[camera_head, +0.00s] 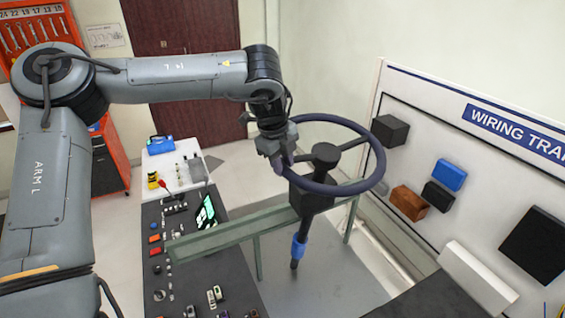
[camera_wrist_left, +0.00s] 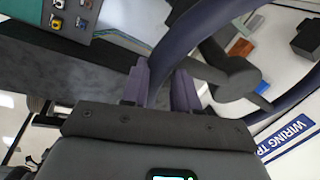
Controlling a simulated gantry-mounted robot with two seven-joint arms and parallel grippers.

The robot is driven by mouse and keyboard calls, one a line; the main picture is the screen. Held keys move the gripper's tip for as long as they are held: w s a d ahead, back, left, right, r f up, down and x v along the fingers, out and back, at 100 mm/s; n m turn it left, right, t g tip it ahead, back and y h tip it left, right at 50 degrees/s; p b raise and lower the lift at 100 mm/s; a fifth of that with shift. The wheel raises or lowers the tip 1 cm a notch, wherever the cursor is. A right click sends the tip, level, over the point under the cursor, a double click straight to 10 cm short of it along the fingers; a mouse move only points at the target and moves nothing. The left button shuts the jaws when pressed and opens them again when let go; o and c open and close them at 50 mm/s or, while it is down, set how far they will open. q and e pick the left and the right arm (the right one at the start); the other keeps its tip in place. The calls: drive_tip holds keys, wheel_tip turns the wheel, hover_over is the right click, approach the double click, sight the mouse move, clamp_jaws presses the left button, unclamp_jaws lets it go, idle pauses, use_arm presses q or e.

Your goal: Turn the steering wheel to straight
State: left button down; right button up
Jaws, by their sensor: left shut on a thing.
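The dark steering wheel (camera_head: 376,150) stands on its column in the middle of the head view. Its hub (camera_head: 325,155) joins the rim by spokes, one of them running up and right. My left gripper (camera_head: 280,160) is at the left side of the rim and shut on it. In the left wrist view, the two purple fingers of the left gripper (camera_wrist_left: 160,90) stand on either side of the wheel rim (camera_wrist_left: 195,32); the hub (camera_wrist_left: 235,78) is to the right. The rim part between the fingers is partly hidden. My right gripper is not in view.
A greenish rail (camera_head: 235,232) crosses below the wheel. A black panel with switches (camera_head: 180,260) is at the left, and a white wiring board (camera_head: 420,130) with several blocks at the right. Red tool cabinets (camera_head: 113,150) stand behind my left arm.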

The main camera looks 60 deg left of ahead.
use_arm(q)
drive_tip(key=c, duration=0.8)
unclamp_jaws()
drive_tip(key=shift+c, duration=0.2)
drive_tip(key=shift+s+r, duration=0.15)
drive_tip(key=shift+r, duration=0.55)
drive_tip(key=b+v, duration=0.1)
drive_tip(key=v, duration=0.8)
drive_tip(key=shift+r, duration=0.2)
drive_tip(key=shift+s, duration=0.15)
